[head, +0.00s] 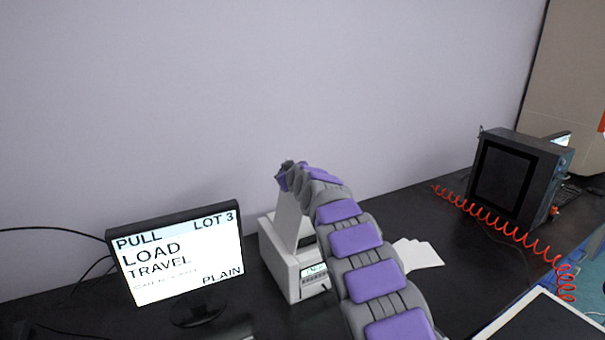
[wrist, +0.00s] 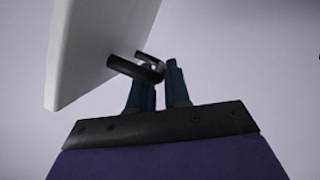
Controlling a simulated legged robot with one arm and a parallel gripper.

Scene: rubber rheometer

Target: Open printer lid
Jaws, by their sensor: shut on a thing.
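The white printer (head: 293,273) stands on the black bench, with a small display and buttons on its front. Its lid (head: 289,217) is raised and stands steeply tilted above the body. In the wrist view the white lid (wrist: 98,45) fills the upper left, with a dark loop handle (wrist: 132,68) on its edge. My gripper (wrist: 160,75) is shut on the lid handle. In the head view my gripper (head: 284,177) is at the top of the lid, and my arm hides the printer's right side.
A monitor (head: 180,255) reading "PULL LOAD TRAVEL" stands left of the printer. White sheets (head: 418,254) lie to its right. A dark boxy machine (head: 510,180) and a red coiled cable (head: 500,230) are farther right. The wall is behind; the bench between sheets and machine is mostly clear.

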